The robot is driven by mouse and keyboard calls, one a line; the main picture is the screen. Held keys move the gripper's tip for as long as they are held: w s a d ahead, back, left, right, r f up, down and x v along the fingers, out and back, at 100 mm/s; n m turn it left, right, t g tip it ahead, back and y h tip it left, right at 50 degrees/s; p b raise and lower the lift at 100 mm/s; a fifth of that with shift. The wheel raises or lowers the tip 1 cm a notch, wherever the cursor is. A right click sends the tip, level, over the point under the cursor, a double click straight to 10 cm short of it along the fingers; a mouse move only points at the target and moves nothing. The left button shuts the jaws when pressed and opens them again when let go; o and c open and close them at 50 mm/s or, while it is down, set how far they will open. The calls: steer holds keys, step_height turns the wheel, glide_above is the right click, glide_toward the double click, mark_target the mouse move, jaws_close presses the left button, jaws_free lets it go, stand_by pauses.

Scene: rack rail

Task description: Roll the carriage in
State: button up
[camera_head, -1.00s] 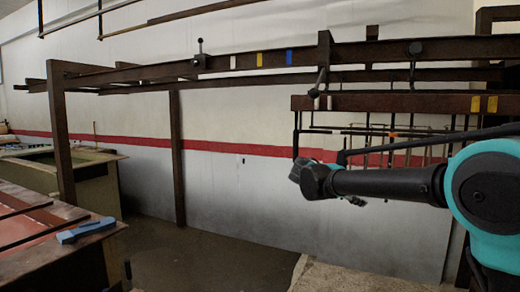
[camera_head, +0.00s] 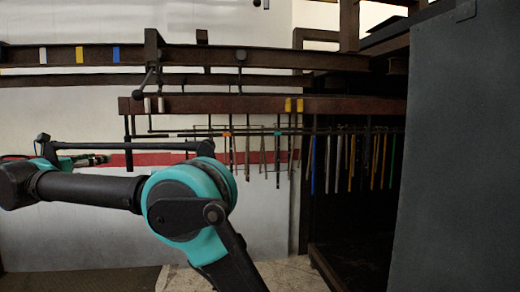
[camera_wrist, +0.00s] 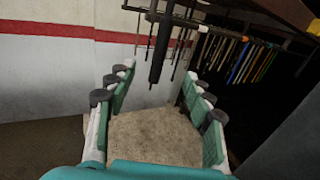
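The carriage is a dark brown beam (camera_head: 220,104) hanging below the fixed overhead rail (camera_head: 300,58), with white and yellow marks. Long thin tools (camera_head: 345,160) hang from its frame. A dark vertical bar (camera_head: 128,150) hangs from its left end. In the wrist view a dark bar (camera_wrist: 160,50) hangs at the top centre, seemingly between the fingers or just beyond them. My gripper (camera_wrist: 157,78) is open, its teal fingers spread on either side; contact cannot be told. In the head view my gripper (camera_head: 95,160) is small, left of the hanging bar.
A lever (camera_head: 150,75) hangs at the rail. White, yellow and blue marks (camera_head: 79,54) are on the rail further left. A dark rack bay (camera_head: 355,240) stands at right, partly hidden by a large grey panel (camera_head: 455,150). The floor (camera_head: 80,284) at lower left is clear.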

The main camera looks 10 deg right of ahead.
steer(key=shift+x, duration=6.95)
steer(key=shift+c, duration=0.3)
jaws_close()
